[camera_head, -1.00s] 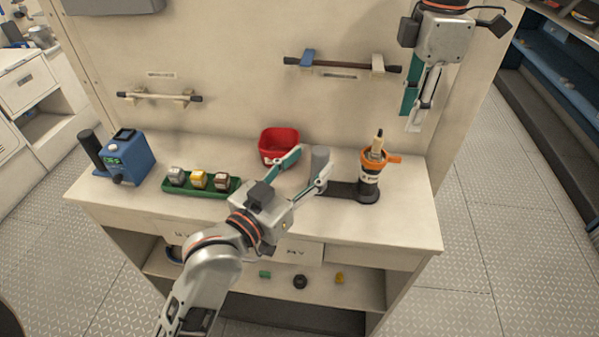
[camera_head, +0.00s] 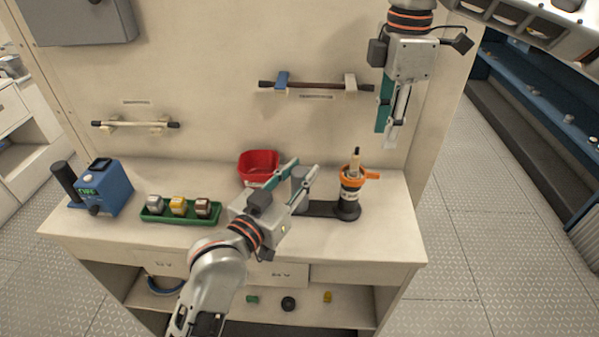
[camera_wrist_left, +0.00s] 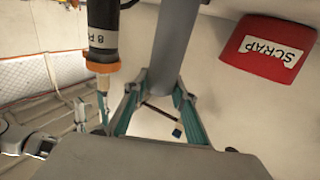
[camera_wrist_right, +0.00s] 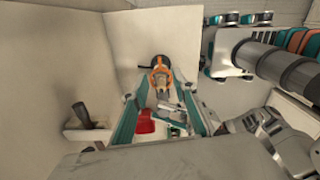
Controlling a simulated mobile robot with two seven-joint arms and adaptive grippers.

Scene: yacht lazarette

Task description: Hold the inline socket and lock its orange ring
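The inline socket (camera_head: 347,205) is a black upright cylinder near the bench's right end. Its orange ring (camera_head: 368,174) has a tab pointing right, and a tan plug (camera_head: 354,160) stands in it. A dark base joins it to a grey post (camera_head: 299,188). My left gripper (camera_head: 306,165) has its fingers apart around the upper end of the post; contact cannot be told. The left wrist view shows the socket (camera_wrist_left: 102,25) beside the fingers. My right gripper (camera_head: 391,128) is open and empty, above and right of the socket. The right wrist view shows the ring (camera_wrist_right: 160,75) beyond its fingers.
A red scrap bin (camera_head: 258,163) stands behind my left gripper. A green tray (camera_head: 180,213) of small blocks and a blue device (camera_head: 105,190) stand left. Wall rails (camera_head: 315,86) are behind. The bench front at right (camera_head: 375,237) is clear.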

